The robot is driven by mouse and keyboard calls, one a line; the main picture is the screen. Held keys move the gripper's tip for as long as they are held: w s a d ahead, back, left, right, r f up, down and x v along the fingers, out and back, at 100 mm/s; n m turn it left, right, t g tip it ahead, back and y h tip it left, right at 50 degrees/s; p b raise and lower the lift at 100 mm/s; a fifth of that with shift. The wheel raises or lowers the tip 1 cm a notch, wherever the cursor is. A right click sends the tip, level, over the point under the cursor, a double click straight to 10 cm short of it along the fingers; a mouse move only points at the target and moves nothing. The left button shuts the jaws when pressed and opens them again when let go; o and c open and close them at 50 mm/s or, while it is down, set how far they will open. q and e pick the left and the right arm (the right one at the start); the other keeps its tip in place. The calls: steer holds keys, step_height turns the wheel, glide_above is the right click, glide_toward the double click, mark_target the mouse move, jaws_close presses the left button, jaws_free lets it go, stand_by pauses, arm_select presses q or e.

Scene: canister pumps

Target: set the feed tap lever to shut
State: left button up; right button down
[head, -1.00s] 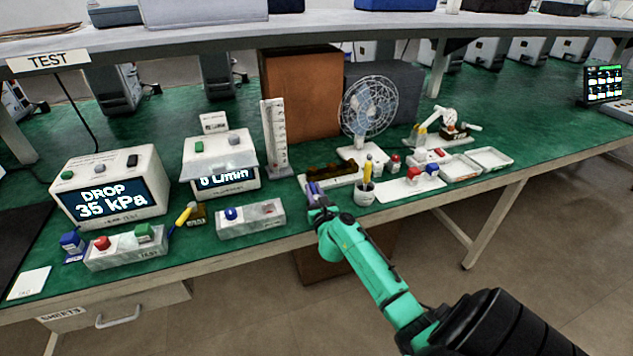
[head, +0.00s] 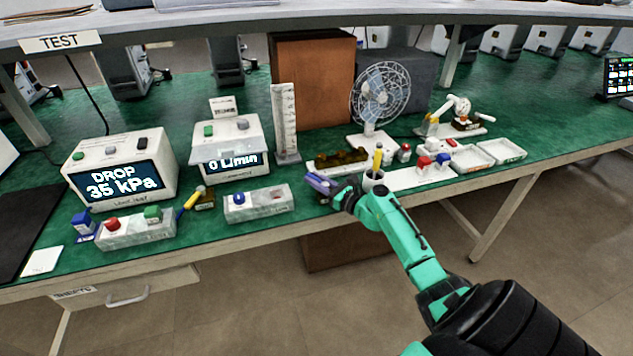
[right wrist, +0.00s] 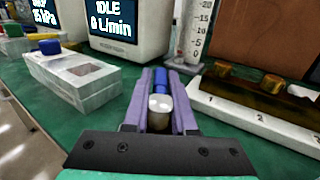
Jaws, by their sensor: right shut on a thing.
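What looks like the feed tap is a small dark brass block (head: 205,199) with a yellow lever (head: 193,197) tilted up toward the right, at the bench's front left. Its shut and open marks are too small to read. My right gripper (head: 322,183) is well to the right of it, low over the bench, pointing left. In the right wrist view its purple fingers (right wrist: 160,100) are shut on a small cylinder (right wrist: 159,105) with a silver end and a blue part. My left gripper is not in view.
A white holder (head: 235,215) with a blue piece stands between the tap and my right gripper. A flow meter (head: 228,145) reading 0 L/min and a pressure box (head: 120,160) reading 35 kPa stand behind. A numbered rack (right wrist: 255,118) is to the right, beside a cup (head: 373,183).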

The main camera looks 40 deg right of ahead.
steer(key=shift+f, duration=0.1)
steer(key=c, duration=0.8)
jaws_free()
steer(key=s+d, duration=0.3)
steer(key=s, duration=1.1)
steer(key=shift+s, duration=0.15)
steer(key=shift+a, duration=0.1)
